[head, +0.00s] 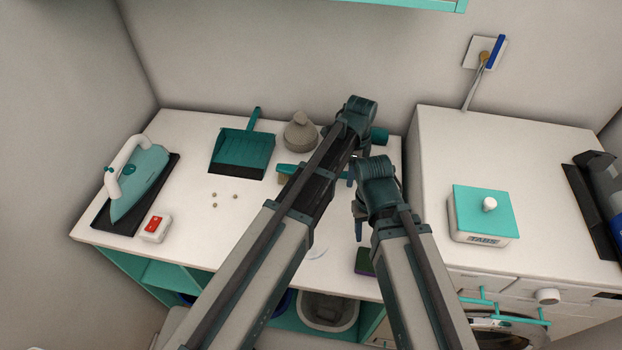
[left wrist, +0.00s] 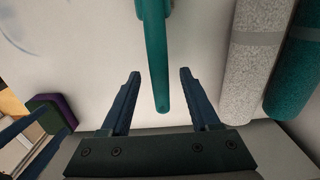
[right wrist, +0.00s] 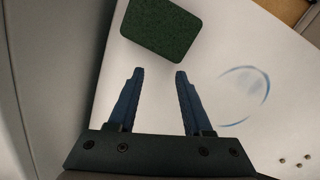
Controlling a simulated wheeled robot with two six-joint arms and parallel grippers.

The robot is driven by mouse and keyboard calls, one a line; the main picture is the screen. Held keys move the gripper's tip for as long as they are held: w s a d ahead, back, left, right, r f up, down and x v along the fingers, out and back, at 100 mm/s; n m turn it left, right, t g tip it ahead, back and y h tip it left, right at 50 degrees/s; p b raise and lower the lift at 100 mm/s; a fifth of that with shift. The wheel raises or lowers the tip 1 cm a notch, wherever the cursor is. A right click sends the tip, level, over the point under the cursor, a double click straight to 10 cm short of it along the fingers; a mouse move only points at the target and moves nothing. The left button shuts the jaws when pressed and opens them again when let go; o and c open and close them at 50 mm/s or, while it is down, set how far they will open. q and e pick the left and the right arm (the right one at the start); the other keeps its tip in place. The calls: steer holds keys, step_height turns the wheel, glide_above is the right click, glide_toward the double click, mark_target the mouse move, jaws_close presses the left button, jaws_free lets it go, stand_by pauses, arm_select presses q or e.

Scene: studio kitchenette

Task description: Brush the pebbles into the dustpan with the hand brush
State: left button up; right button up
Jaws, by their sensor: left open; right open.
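The teal dustpan (head: 240,150) lies near the back of the counter, its handle toward the wall. Several small pebbles (head: 214,205) lie in front of it and show at the lower right of the right wrist view (right wrist: 283,163). The teal hand brush (head: 292,170) lies right of the dustpan, partly hidden by my left arm. My left gripper (left wrist: 160,75) is open, with the brush handle (left wrist: 154,55) between its fingers in the picture; contact cannot be told. My right gripper (right wrist: 156,73) is open and empty, facing a green sponge (right wrist: 162,28).
An iron (head: 140,180) and a red switch (head: 154,228) are on the left. A grey roll (left wrist: 255,70) and a teal roll (left wrist: 300,75) lie beside the brush handle. A faint ring (right wrist: 245,95) marks the counter. A tabs box (head: 482,220) stands on the right unit.

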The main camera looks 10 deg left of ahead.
arm_select(q)
steer(key=shift+f, duration=0.4)
arm_select(e)
steer(key=shift+f, duration=0.4)
arm_select(q)
jaws_close()
stand_by(0.7)
steer(key=shift+r, duration=0.1)
arm_select(e)
steer(key=shift+r, duration=0.15)
arm_select(q)
step_height(320, 180, up, 12)
steer(key=p, duration=1.2)
arm_select(e)
step_height(320, 180, up, 12)
